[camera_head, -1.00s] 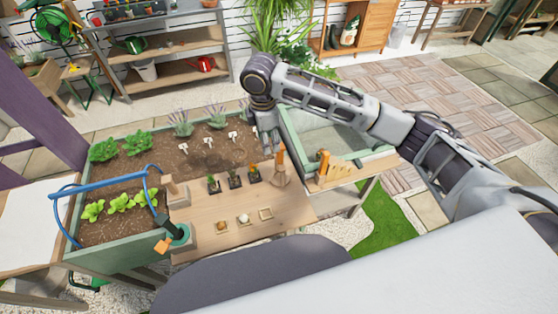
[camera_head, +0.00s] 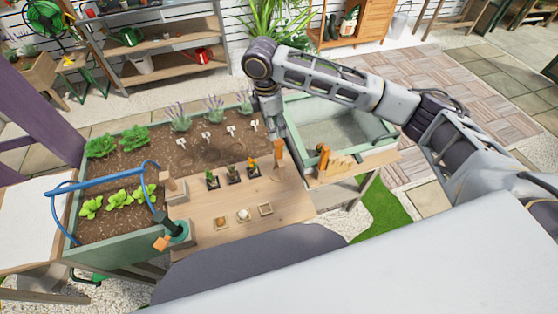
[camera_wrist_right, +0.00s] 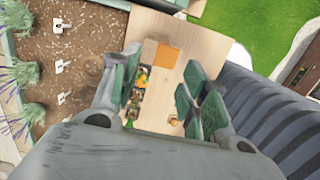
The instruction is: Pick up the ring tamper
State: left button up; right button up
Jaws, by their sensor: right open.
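The ring tamper looks to be the upright tool with an orange handle (camera_head: 279,151) at the right end of the wooden work board. My right gripper (camera_head: 274,134) is above and just behind it, fingers pointing down. In the right wrist view the orange top (camera_wrist_right: 167,57) shows beyond the open green-padded fingers of my right gripper (camera_wrist_right: 163,85), beside a tan wooden part. Nothing is between the fingertips that I can make out. The tool's base is partly hidden.
Several small potted cacti (camera_head: 233,175) stand close left of the tool on the board (camera_head: 280,222). Small square dishes (camera_head: 243,214) lie in front. The soil planter (camera_head: 112,258) is at left.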

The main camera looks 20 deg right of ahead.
aim_at(279, 150)
jog(key=shift+d+f, duration=0.2)
jog(key=shift+f, duration=1.5)
jog(key=shift+d+f, duration=0.2)
jog(key=shift+f, duration=1.5)
jog(key=shift+s+d+f+p, duration=0.1)
jog(key=shift+s+f+p, duration=0.1)
jog(key=shift+f, duration=0.75)
jog(key=shift+s+d+f+p, duration=0.1)
jog(key=shift+s+f+p, duration=0.1)
jog(key=shift+f, duration=1.45)
jog(key=c, duration=0.9)
grip_shut()
jog(key=shift+r, duration=0.2)
